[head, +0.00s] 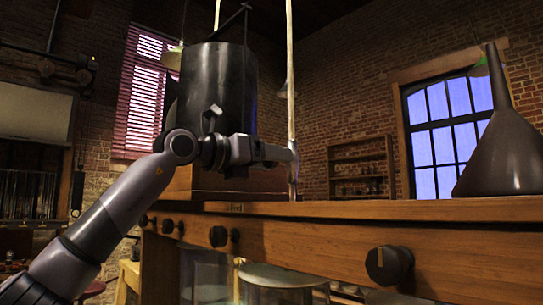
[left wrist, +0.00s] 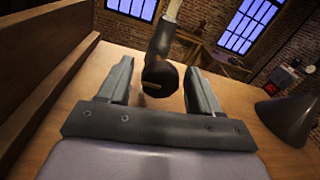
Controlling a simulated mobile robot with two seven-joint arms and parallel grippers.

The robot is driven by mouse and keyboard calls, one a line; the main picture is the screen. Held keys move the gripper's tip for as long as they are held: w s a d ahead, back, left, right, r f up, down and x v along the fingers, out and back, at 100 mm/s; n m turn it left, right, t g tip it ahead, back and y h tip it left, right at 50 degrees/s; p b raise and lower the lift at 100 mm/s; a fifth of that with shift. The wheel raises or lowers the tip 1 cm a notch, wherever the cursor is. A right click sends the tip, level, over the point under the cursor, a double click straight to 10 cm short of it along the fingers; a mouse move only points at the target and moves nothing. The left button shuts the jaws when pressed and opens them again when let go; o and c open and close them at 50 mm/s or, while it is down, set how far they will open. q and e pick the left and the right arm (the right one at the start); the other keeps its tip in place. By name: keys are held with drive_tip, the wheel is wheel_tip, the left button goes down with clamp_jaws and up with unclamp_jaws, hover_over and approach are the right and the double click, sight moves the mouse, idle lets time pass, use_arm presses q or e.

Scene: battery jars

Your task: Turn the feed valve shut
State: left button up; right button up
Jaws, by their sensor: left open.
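A dark round knob with a pale mark (left wrist: 160,82) shows in the left wrist view, at the foot of an upright pipe; I take it to be the feed valve. My left gripper (left wrist: 158,70) is open, with one finger on each side of the knob in the picture; I cannot tell whether they touch it. In the head view, my left gripper (head: 288,156) is beside the lower end of the pale upright pipe (head: 290,80), above the wooden bench top (head: 350,208). The knob is not clear there. My right gripper is not in view.
A large black drum (head: 218,90) stands behind my left arm. A dark cone-shaped vessel (head: 506,150) stands on the bench at the right. Several black knobs, one large (head: 388,265), stick out from the bench's front. Glass jars (head: 285,280) stand below.

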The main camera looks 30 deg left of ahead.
use_arm(q)
drive_tip(key=shift+w+d, duration=0.1)
drive_tip(key=shift+w, duration=0.15)
drive_tip(key=shift+c, duration=0.4)
drive_tip(key=c, duration=1)
drive_tip(key=shift+o, duration=0.2)
